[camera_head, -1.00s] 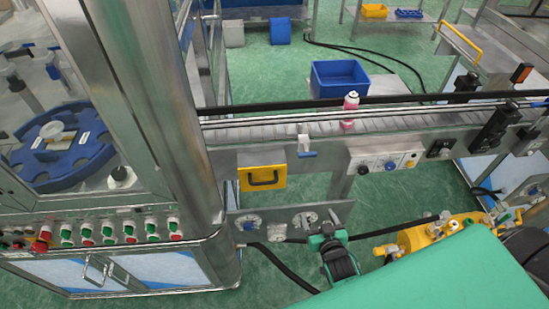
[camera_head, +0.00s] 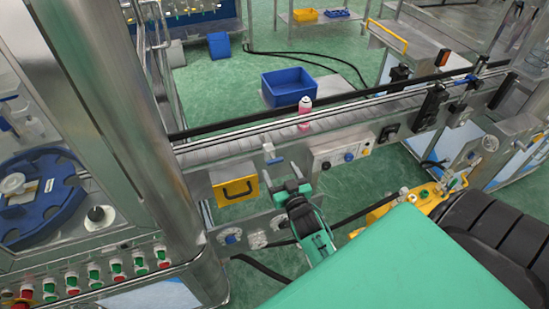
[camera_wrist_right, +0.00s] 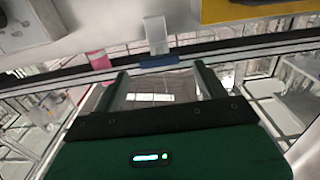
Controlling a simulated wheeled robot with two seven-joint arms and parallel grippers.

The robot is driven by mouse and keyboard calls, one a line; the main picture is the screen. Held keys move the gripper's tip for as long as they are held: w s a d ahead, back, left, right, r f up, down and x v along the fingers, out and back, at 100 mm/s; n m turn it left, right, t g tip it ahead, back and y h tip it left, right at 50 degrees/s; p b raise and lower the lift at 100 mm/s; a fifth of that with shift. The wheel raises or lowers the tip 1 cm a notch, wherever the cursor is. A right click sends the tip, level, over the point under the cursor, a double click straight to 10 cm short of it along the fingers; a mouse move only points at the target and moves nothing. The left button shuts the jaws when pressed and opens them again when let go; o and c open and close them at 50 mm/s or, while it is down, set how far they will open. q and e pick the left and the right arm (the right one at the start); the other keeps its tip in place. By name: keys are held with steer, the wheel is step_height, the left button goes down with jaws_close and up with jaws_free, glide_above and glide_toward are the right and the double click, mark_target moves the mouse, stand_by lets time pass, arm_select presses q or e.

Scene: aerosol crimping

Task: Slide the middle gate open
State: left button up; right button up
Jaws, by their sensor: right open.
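A small white bracket with a blue end (camera_head: 270,152) sits on the near side of the conveyor; I take it for the middle gate, though I cannot be sure. My right gripper (camera_head: 291,188) is just below and right of it in the head view, apart from it, with its fingers open and empty. In the right wrist view the bracket (camera_wrist_right: 157,40) is ahead of the open right gripper (camera_wrist_right: 161,70), roughly between the lines of its two green fingers. A pink can with a white top (camera_head: 305,115) stands upright on the conveyor. My left gripper is out of view.
The conveyor (camera_head: 230,148) runs across the middle. A yellow handled panel (camera_head: 236,190) is left of my right gripper, and a control box with knobs (camera_head: 340,157) is right of it. A steel machine post (camera_head: 110,110) stands at left. A blue bin (camera_head: 290,86) lies behind.

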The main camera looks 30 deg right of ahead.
mark_target(276, 162)
steer(key=shift+p+x, duration=0.6)
steer(key=shift+x, duration=2.2)
steer(key=shift+s, duration=0.1)
